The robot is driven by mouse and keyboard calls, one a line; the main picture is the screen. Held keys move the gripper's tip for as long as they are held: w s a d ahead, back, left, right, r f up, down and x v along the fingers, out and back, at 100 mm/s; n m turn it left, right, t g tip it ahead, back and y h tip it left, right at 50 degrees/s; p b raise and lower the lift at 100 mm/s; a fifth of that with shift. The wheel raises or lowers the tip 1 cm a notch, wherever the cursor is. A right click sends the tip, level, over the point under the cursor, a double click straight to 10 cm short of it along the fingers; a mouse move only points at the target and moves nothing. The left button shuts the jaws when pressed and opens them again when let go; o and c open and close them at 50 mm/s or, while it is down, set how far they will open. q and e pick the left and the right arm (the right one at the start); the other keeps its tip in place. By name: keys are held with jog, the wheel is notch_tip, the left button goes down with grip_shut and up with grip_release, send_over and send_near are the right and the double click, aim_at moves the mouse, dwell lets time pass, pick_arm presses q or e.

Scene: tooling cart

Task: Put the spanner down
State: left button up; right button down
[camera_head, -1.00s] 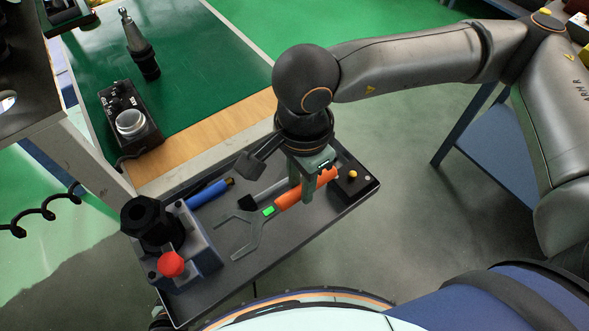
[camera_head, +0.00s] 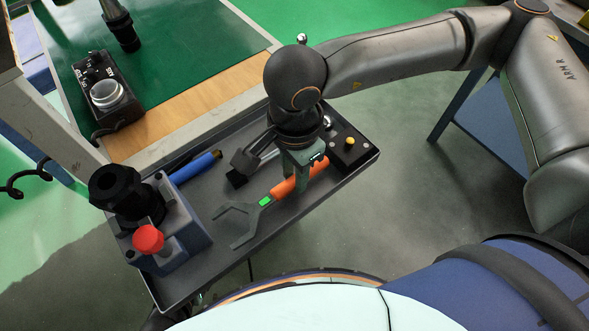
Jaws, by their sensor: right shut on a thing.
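The spanner (camera_head: 265,202) has a grey open-jaw head, a small green patch and an orange handle. It is in the camera_head view over the dark grey tray (camera_head: 205,268), head pointing to the lower left. My right gripper (camera_head: 299,187) points down and is shut on the orange handle. I cannot tell whether the spanner touches the tray floor. Part of the handle is hidden by the fingers. My left gripper is not in view.
In the tray stand a grey fixture with a red knob (camera_head: 148,239) and black socket at left, and a black box with a yellow button (camera_head: 350,141) at right. A blue-handled tool (camera_head: 195,167) and a metallic tool lie behind the spanner. A green-topped bench (camera_head: 190,60) stands behind.

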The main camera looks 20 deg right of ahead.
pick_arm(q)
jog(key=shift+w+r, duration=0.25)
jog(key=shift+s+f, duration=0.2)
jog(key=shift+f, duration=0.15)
pick_arm(e)
jog(key=shift+f, duration=0.1)
pick_arm(q)
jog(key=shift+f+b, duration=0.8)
jog(key=shift+b, duration=0.05)
pick_arm(e)
jog(key=shift+f, duration=0.55)
jog(key=c, duration=0.6)
grip_release()
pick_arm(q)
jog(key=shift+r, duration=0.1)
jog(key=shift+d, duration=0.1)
